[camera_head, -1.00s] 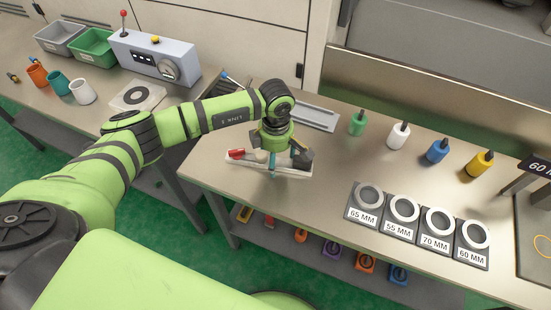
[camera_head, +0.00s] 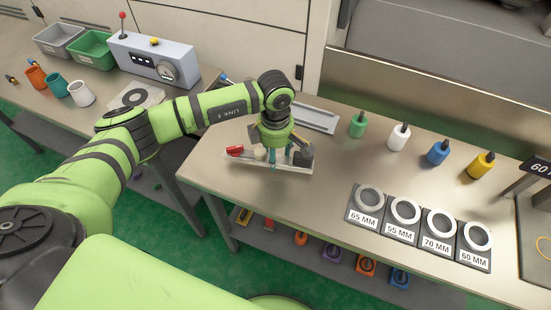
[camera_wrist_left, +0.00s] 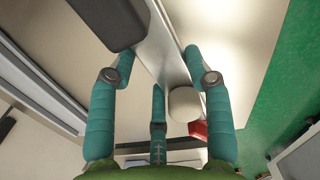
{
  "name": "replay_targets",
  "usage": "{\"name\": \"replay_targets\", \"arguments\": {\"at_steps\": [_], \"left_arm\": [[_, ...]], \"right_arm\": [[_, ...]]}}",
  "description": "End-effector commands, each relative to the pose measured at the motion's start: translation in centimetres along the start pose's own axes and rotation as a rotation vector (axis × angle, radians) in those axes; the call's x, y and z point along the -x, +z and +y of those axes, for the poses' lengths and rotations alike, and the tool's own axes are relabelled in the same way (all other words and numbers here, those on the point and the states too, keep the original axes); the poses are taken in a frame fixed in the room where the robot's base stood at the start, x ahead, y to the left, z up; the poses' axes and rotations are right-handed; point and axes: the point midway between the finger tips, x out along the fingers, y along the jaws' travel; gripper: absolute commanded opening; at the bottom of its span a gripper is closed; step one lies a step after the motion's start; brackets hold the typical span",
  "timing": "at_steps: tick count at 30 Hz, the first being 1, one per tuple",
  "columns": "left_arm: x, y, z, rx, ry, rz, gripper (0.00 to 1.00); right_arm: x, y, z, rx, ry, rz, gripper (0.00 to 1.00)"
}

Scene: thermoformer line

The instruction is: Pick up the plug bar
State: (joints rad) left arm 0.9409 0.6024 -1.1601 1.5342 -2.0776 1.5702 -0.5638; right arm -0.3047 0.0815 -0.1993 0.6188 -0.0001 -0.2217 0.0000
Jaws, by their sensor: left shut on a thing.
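The plug bar (camera_head: 290,168) is a pale, narrow bar at the left of the steel table in the head view. It carries a red piece at its left end, a rounded cream block and a dark block at its right end. My left gripper (camera_head: 273,158) is above it, with its teal fingers reaching down to the bar and shut on it. In the left wrist view the fingers of the gripper (camera_wrist_left: 152,70) lie to both sides of the bar (camera_wrist_left: 160,45). I cannot tell whether the bar's underside is touching the table. My right gripper is not in view.
A grey tray (camera_head: 318,118) lies behind the bar. Green, white, blue and yellow plugs (camera_head: 437,152) stand at the back right. Labelled ring plates (camera_head: 403,216) lie along the front. Another table at left holds bins (camera_head: 92,50), a control box (camera_head: 150,60) and cups.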

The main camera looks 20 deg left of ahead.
Motion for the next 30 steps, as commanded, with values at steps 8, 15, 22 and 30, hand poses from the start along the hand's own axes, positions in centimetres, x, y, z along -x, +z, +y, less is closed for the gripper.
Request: {"name": "replay_targets", "arguments": {"at_steps": [8, 15, 22, 30], "left_arm": [[4.0, 3.2, -3.0, -0.008, 0.006, -0.005, 0.06], [7.0, 6.5, -6.5, -0.006, 0.006, -0.004, 0.06], [8.5, 8.0, -8.2, -0.001, 0.002, -0.001, 0.06], [8.9, 7.3, -8.3, -0.114, 0.003, 0.000, 0.06]], "right_arm": [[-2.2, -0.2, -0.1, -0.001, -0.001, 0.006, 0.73], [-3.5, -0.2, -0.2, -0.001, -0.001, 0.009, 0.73], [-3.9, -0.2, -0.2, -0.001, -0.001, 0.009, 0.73], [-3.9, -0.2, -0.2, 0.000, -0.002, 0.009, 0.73]]}}
